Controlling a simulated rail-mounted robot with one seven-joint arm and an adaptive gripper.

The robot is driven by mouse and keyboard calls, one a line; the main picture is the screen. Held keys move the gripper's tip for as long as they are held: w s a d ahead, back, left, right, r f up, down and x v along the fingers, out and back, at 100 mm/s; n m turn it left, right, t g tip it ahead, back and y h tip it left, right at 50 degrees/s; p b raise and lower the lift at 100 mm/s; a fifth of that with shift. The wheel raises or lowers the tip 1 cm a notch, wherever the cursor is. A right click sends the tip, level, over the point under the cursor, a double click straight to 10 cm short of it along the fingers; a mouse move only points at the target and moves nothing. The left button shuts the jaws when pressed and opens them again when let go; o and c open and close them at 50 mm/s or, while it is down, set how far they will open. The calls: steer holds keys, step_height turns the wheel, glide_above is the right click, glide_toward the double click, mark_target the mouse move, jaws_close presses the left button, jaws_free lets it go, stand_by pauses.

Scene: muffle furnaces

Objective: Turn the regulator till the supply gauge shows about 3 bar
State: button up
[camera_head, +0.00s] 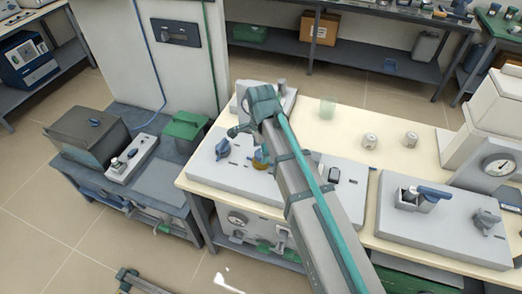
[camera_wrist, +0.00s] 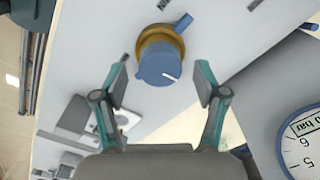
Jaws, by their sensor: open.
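The regulator appears to be the blue knob (camera_wrist: 160,63) with a brass-coloured collar and a white pointer line, on a pale panel in the wrist view. My gripper (camera_wrist: 163,66) is open, with one finger on each side of the knob. A gap shows between each finger and the knob. In the head view, a brass-and-blue knob (camera_head: 261,158) shows partly behind my arm. A round gauge (camera_wrist: 304,147) with a blue rim is cut off at the right edge of the wrist view. Its needle cannot be made out, and I cannot tell if it is the supply gauge.
Another blue knob (camera_head: 224,148) sits on the same panel. A dial gauge (camera_head: 499,164) stands at the far right, and another gauge (camera_head: 238,218) is under the bench. Two small pale jars (camera_head: 370,140) stand behind. A green-lidded box (camera_head: 185,126) is on the left bench.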

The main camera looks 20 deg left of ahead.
steer(key=shift+f, duration=0.6)
steer(key=shift+c, duration=0.3)
steer(key=c, duration=1.1)
steer(key=shift+n, duration=0.3)
steer(key=o, duration=1.2)
steer(key=shift+c, duration=0.2)
